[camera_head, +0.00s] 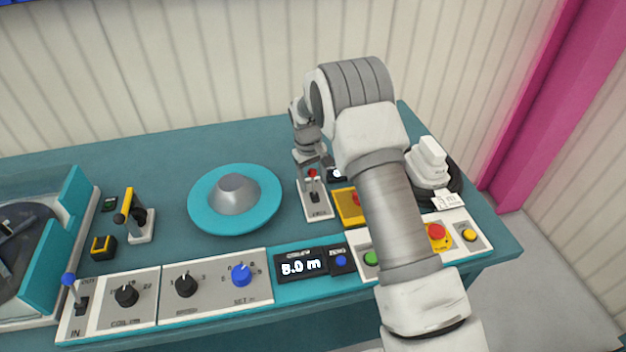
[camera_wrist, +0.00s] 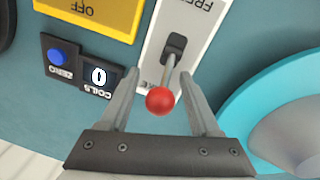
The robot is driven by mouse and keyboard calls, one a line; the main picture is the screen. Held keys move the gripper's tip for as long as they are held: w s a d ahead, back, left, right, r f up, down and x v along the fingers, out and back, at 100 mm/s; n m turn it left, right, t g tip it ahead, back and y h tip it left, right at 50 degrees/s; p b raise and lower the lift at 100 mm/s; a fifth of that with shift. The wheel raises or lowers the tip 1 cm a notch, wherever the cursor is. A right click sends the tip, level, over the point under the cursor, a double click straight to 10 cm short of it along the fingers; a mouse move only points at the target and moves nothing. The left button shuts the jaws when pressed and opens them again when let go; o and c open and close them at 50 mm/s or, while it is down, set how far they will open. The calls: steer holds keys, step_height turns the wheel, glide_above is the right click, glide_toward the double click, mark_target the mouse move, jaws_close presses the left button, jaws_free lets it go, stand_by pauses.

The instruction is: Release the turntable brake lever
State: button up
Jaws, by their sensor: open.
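The brake lever has a red ball knob (camera_wrist: 160,100) on a thin metal stem rising from a dark slot in a white plate (camera_wrist: 194,22). The plate's visible label reads FREE, and the knob leans away from that label. In the head view the red knob (camera_head: 312,172) and its white plate (camera_head: 316,208) stand right of the teal disc. My gripper (camera_wrist: 160,80) is open, with one finger on each side of the lever. I see gaps between fingers and knob. In the head view my gripper (camera_head: 309,168) is small and partly merges with the lever.
A teal disc with a grey cone (camera_head: 233,190) lies close to the lever. A yellow OFF plate (camera_wrist: 100,14) and a coil counter (camera_wrist: 98,78) with a blue button are on the other side. Control panels (camera_head: 215,283) line the bench's front edge. My arm hides some controls.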

jaws_close()
stand_by(1.4)
